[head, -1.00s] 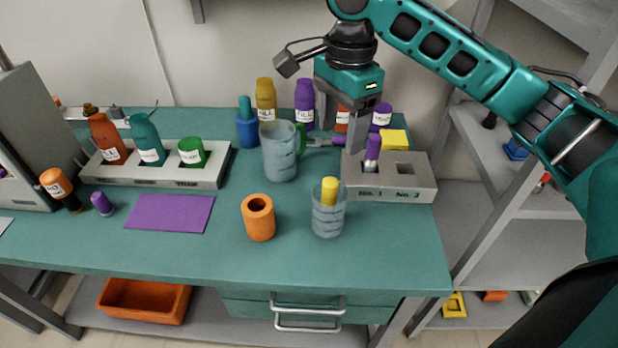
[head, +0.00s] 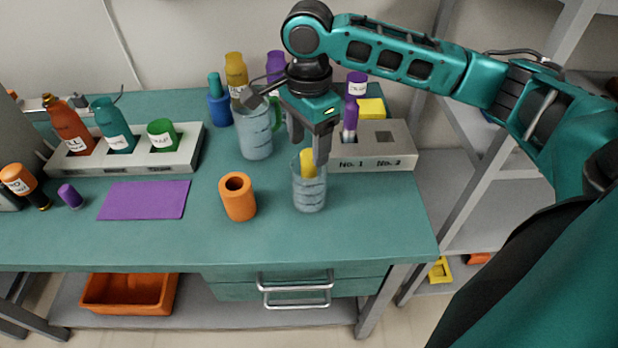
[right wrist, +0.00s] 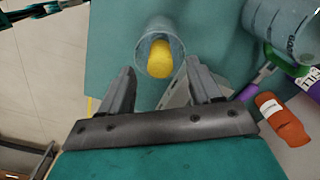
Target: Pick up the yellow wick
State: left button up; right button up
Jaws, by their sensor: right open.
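The yellow wick (head: 308,163) stands in a clear beaker (head: 309,195) near the front right of the teal table, its top at the beaker's rim. In the right wrist view the wick (right wrist: 160,60) shows inside the beaker (right wrist: 150,28), ahead of the fingers and between their lines. My right gripper (head: 314,155) is open and empty, just above and beside the wick. It also shows in the right wrist view (right wrist: 161,78), with its two fingers apart. My left gripper is not in view.
An orange cylinder (head: 238,196) stands left of the beaker. A clear pitcher (head: 255,135) with a green handle is behind. A grey two-slot holder (head: 375,153) stands right. A purple mat (head: 143,200) lies at left. The table's front is mostly clear.

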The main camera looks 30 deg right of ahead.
jog(key=shift+d+f, duration=0.1)
jog(key=shift+f, duration=0.85)
jog(key=shift+c, duration=0.2)
grip_shut()
